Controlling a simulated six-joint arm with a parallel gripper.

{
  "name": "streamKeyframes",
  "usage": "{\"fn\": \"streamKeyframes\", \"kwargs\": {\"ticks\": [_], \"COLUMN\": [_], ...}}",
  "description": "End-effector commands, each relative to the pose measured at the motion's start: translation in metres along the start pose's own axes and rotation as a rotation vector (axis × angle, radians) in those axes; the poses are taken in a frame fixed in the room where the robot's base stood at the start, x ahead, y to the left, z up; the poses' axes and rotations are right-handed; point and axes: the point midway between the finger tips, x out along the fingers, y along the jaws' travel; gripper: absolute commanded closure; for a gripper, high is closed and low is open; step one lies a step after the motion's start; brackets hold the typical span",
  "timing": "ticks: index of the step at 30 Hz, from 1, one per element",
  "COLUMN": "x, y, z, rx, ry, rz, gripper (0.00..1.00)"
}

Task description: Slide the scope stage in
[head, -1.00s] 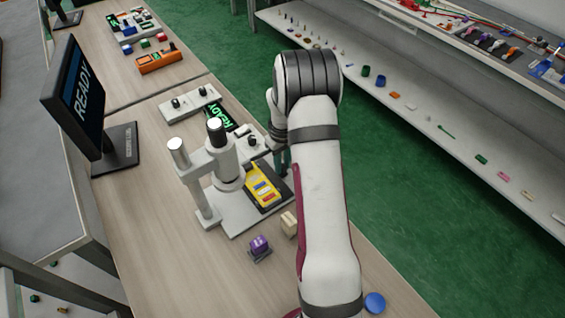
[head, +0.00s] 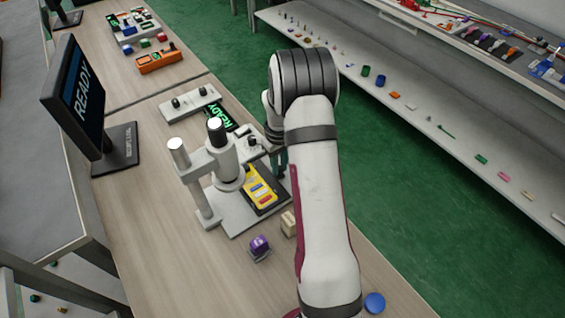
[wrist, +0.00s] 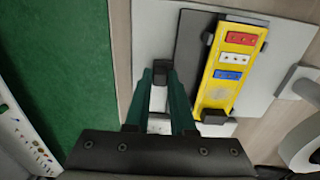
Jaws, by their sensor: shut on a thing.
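The yellow tray also shows in the wrist view (wrist: 221,92). My gripper (wrist: 162,76) has its teal fingers on either side of a small black knob (wrist: 162,67) beside the stage plate, and is shut on it. In the head view my gripper (head: 281,163) is partly hidden by my arm.
A monitor reading READY (head: 78,100) stands at the left. A grey control box (head: 190,102) and a small READY display (head: 222,116) lie behind the scope. A purple block (head: 259,246) and a cream block (head: 289,223) sit in front of the base plate.

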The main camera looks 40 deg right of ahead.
Motion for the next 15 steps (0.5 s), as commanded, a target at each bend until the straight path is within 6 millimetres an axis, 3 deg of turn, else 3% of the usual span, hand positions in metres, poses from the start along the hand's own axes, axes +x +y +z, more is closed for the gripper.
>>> {"fn": "streamKeyframes", "kwargs": {"ticks": [7,15], "x": [-0.001,-0.001], "y": [-0.052,-0.067], "z": [-0.001,-0.001], "rx": [-0.005,-0.001], "ry": [0.002,0.003], "rz": [-0.001,-0.002], "gripper": [1.0,1.0]}}
